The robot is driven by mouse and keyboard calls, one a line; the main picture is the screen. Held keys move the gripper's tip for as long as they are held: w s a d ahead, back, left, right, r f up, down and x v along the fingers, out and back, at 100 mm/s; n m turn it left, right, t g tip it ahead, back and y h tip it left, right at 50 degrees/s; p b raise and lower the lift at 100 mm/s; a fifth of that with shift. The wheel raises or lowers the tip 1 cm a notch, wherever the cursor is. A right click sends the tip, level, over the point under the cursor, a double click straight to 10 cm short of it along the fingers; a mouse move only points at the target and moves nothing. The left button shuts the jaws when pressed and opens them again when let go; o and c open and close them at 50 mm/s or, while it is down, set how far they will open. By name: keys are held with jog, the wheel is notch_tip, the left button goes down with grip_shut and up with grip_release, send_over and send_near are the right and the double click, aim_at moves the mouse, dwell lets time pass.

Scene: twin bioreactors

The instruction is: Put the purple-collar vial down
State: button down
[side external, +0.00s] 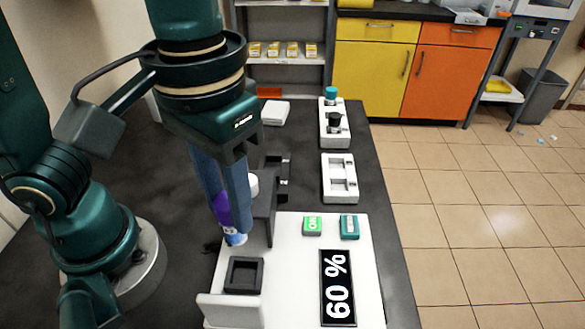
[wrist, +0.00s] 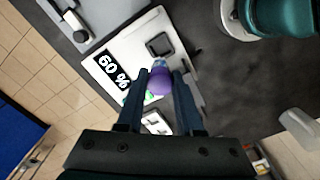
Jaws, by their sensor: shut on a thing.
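The purple-collar vial (side external: 221,208) is held between the fingers of my gripper (side external: 225,205), which is shut on it. In the side view its pale blue lower end (side external: 236,239) points down, slightly tilted, above the white station's left part. In the wrist view the purple collar (wrist: 159,84) shows between the two fingers (wrist: 158,92). A black square holder (side external: 244,274) sits on the white station below and nearer the camera than the vial. It also shows in the wrist view (wrist: 160,45), just beyond the vial.
The white station (side external: 290,270) carries a "60 %" display (side external: 338,288), a green button (side external: 312,225) and a teal button (side external: 349,227). A dark grey upright part (side external: 264,205) stands close right of my gripper. White racks (side external: 339,178) stand farther back, one holding a black-capped vial (side external: 334,123).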

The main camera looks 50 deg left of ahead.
notch_tip(320, 180, down, 9)
jog(key=shift+f, duration=0.15)
dwell(0.4)
jog(key=shift+f, duration=0.2)
jog(key=c, duration=0.6)
grip_release()
jog(key=shift+o, duration=0.2)
